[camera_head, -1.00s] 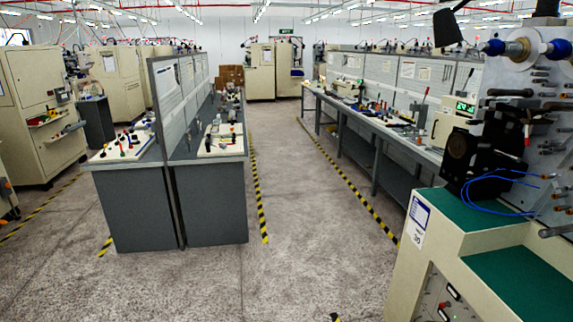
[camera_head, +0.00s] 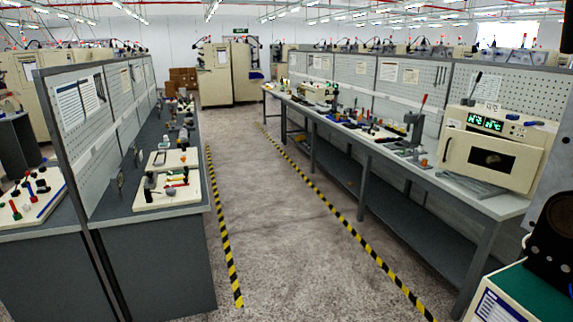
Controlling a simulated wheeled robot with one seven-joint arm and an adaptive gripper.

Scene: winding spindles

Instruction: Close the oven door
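A small cream oven (camera_head: 492,150) stands on the right-hand workbench, near its front end. A green digital display (camera_head: 486,122) shows on its upper part. Its front door (camera_head: 490,160) has a dark window and a handle at the left, and looks slightly tilted against the body. From this distance I cannot tell how far the door is open. My gripper is not in the picture.
The long right-hand workbench (camera_head: 505,203) carries tools and a dark press. A left workbench (camera_head: 170,212) with a pegboard stands opposite. A clear aisle (camera_head: 270,210) with yellow-black floor tape runs between them. A machine with a green top (camera_head: 525,290) fills the lower right corner.

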